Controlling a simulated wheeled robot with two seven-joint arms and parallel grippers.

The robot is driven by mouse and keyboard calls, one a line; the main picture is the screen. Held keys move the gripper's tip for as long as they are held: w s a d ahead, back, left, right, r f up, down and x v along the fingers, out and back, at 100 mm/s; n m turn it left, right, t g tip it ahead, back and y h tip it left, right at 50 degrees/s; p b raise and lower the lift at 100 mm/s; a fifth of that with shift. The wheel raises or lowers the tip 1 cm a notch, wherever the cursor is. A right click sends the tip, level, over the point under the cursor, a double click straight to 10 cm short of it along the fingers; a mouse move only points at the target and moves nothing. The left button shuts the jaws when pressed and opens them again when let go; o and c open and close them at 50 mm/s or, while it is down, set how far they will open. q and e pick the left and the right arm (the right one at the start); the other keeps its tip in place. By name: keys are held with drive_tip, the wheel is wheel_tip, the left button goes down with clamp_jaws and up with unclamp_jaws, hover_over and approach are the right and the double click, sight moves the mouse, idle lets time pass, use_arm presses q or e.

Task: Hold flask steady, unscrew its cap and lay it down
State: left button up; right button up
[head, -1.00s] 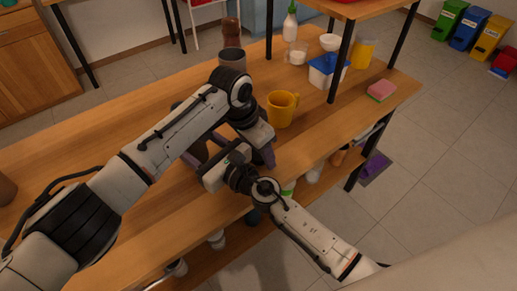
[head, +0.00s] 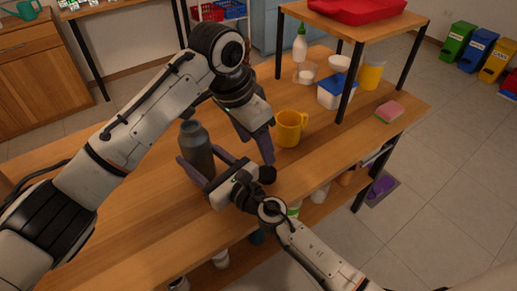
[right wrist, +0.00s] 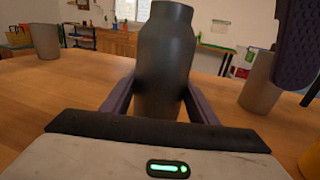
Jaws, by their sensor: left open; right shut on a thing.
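The dark grey flask (head: 198,150) stands upright on the wooden table in the head view, with no cap on its neck. It also fills the middle of the right wrist view (right wrist: 165,62). My right gripper (head: 207,172) is shut on the flask's lower body, with a purple finger on either side. The black cap (head: 267,175) lies on the table near the front edge, right of the flask. My left gripper (head: 264,148) is open, just above and behind the cap, apart from the flask. One of its fingers shows at the right in the right wrist view (right wrist: 294,45).
A yellow mug (head: 289,129) stands close to the right of my left gripper. A blue-and-white tub (head: 336,92), a sponge (head: 389,112) and a shelf with a red tray (head: 355,10) are farther right. The table left of the flask looks mostly clear.

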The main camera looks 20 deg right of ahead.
drive_tip(key=o, duration=1.6)
drive_tip(key=v, duration=1.2)
drive_tip(key=shift+f, duration=0.1)
